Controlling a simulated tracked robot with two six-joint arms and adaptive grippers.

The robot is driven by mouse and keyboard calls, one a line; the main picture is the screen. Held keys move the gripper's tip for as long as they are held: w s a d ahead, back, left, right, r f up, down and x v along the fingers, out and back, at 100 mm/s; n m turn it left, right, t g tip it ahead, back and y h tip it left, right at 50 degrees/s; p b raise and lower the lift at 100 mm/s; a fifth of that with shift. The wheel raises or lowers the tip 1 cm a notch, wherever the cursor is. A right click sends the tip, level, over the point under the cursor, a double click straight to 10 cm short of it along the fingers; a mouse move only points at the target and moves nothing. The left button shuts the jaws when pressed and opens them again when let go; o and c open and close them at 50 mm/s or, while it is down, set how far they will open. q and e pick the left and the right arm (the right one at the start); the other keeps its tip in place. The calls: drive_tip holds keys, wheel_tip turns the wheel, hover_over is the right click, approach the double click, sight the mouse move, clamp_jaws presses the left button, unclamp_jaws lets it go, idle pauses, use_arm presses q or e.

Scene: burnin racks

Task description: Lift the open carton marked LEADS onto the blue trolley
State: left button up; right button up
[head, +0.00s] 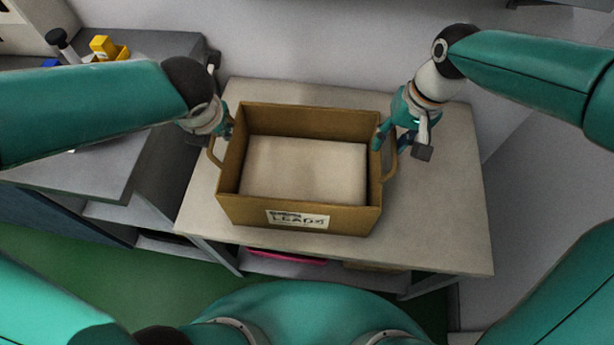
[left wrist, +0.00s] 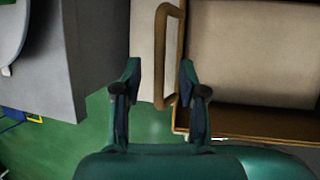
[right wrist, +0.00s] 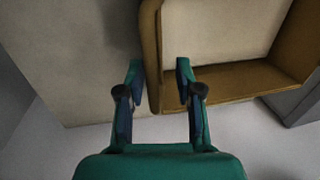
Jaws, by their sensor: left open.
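The open carton (head: 240,211) marked LEADS is brown, with a pale flat surface inside. It stands upright on the pale table (head: 440,220) and has a loop handle on its left and right sides. My left gripper (head: 226,130) is at the left handle (head: 214,154). In the left wrist view its fingers (left wrist: 159,72) are apart, with the handle (left wrist: 163,90) between their lines. My right gripper (head: 391,140) is at the right handle (head: 390,162). In the right wrist view its fingers (right wrist: 159,72) are apart, one each side of the handle (right wrist: 151,60). I cannot make out the blue trolley.
A grey bench (head: 100,185) stands left of the table, with yellow bins (head: 108,48) on it. A wall (head: 330,45) is behind the table. A pink item (head: 285,256) lies beneath the tabletop. The tabletop right of the carton is clear.

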use_arm(q)
drive_tip(key=shift+x, duration=1.5)
use_arm(e)
drive_tip(key=shift+a+f, duration=0.15)
drive_tip(key=shift+f, duration=0.6)
drive_tip(key=shift+a+f, duration=0.1)
drive_tip(key=shift+f, duration=0.6)
use_arm(q)
drive_tip(key=c, duration=0.7)
use_arm(e)
clamp_jaws()
use_arm(q)
clamp_jaws()
drive_tip(key=shift+r, duration=0.1)
use_arm(e)
drive_tip(key=shift+w+r, duration=0.1)
